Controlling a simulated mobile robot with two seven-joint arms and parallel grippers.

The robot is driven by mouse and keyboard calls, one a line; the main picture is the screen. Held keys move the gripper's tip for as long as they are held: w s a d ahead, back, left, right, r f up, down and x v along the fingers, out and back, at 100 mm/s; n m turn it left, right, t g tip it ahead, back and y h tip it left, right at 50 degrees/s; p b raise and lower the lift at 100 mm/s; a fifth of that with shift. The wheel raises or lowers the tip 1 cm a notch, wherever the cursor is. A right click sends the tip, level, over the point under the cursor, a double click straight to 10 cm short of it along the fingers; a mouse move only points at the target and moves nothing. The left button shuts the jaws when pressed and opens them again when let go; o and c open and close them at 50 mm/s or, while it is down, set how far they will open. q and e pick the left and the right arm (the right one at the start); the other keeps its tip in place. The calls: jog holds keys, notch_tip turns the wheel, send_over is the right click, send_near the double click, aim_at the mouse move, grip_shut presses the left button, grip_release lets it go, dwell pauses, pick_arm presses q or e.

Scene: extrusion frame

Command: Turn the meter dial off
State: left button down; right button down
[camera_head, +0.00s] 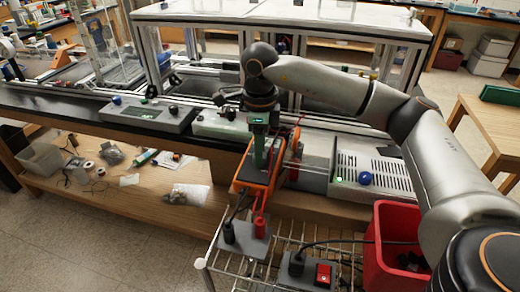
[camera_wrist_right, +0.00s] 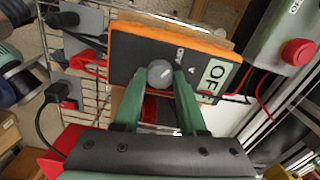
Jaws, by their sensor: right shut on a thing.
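Which way the dial points is unclear. My left gripper is not in view.
The wire cart (camera_head: 208,248) also bears grey boxes with red and black plugs, a box with a red switch (camera_head: 324,274) and a red bin (camera_head: 388,225). Cables run near the meter. The bench with the aluminium extrusion frame (camera_head: 150,60) stands behind.

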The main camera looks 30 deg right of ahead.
dwell(0.4)
jog(key=shift+c, duration=2.3)
grip_release()
notch_tip(320, 180, up, 13)
jog(key=shift+f+p, duration=0.2)
jog(key=shift+p, duration=0.15)
